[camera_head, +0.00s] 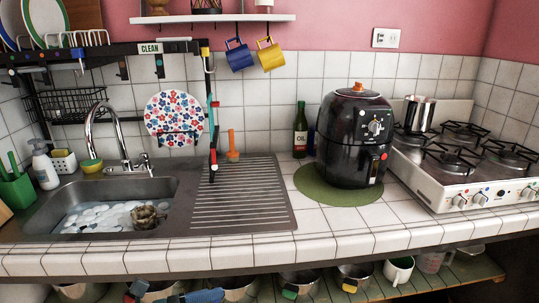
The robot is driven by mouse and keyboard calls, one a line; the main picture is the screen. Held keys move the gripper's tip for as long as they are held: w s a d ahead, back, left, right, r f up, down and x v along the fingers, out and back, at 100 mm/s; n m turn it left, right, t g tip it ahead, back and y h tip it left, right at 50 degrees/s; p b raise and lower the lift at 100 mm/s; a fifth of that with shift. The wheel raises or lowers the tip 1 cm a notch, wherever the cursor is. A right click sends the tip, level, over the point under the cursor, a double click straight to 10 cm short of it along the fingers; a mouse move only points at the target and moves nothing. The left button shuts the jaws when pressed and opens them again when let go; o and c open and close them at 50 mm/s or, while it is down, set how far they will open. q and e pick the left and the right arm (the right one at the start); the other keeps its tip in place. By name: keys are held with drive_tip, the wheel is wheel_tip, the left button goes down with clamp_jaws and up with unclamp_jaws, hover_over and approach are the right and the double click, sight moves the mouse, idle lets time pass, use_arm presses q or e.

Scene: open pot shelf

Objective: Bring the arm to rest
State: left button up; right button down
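The open pot shelf (452,284) runs under the counter. Several metal pots stand on it, among them one with a yellow handle end (349,285) and one with a green handle end (290,291). A white mug (398,270) and a clear measuring jug (432,262) stand at its right. The pots' lower parts are cut off or shaded.
The tiled counter edge (330,245) overhangs the shelf. On top are a sink (165,195) with a pot in suds, a black air fryer (354,140) on a green mat (315,188), an oil bottle (300,130) and a stove (465,170). Mugs hang above.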

use_arm(q)
drive_tip(key=s+a+f+m+t+y, duration=0.1)
drive_tip(key=s+f+m+y, duration=0.2)
drive_tip(key=m, duration=0.6)
drive_tip(key=s+a+f+m+t+y, duration=0.1)
drive_tip(key=s+f+m+y, duration=0.2)
drive_tip(key=f+m+y, duration=0.2)
drive_tip(key=s+a+f+m+t+y+p, duration=0.1)
drive_tip(key=s+a+f+m+y, duration=0.1)
drive_tip(key=f+m, duration=0.6)
drive_tip(key=s+m+y, duration=0.1)
drive_tip(key=m+y, duration=0.1)
drive_tip(key=m, duration=0.4)
drive_tip(key=shift+s+f+m+t, duration=0.15)
drive_tip(key=shift+f+m+t, duration=0.15)
drive_tip(key=shift+t, duration=0.1)
